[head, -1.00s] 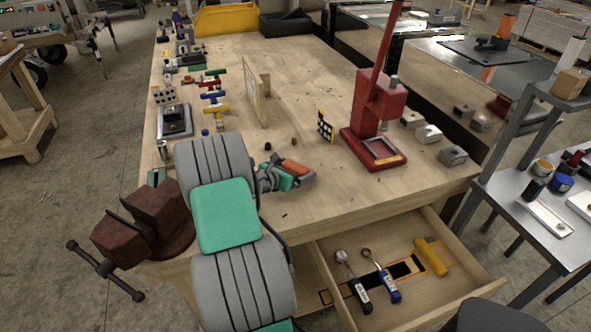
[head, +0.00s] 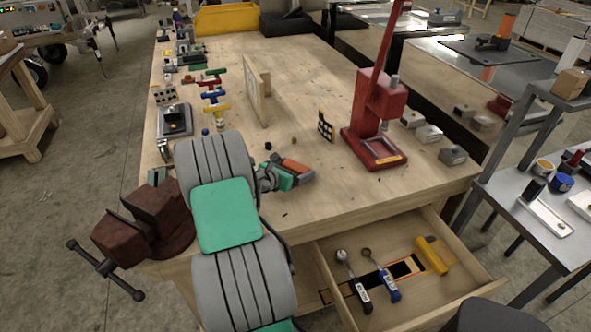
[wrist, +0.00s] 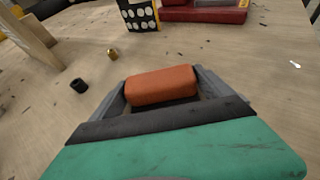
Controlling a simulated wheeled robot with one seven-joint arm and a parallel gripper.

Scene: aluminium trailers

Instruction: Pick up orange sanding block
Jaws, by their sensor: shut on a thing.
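The orange sanding block (wrist: 162,86) is between the two grey fingers of my gripper (wrist: 163,92) in the wrist view. The fingers are shut on its two ends. In the head view the block (head: 295,166) shows as a small orange patch at the far end of my gripper (head: 300,172), low over the wooden workbench (head: 330,205). My wrist hides part of the block's near side. I cannot tell whether the block touches the bench top.
A red arbor press (head: 378,120) stands to the right, with a black-and-white dotted board (head: 325,126) beside it. A wooden upright (head: 257,90) stands behind. A dark red vise (head: 150,215) is at the front left. An open drawer (head: 450,297) holds several tools.

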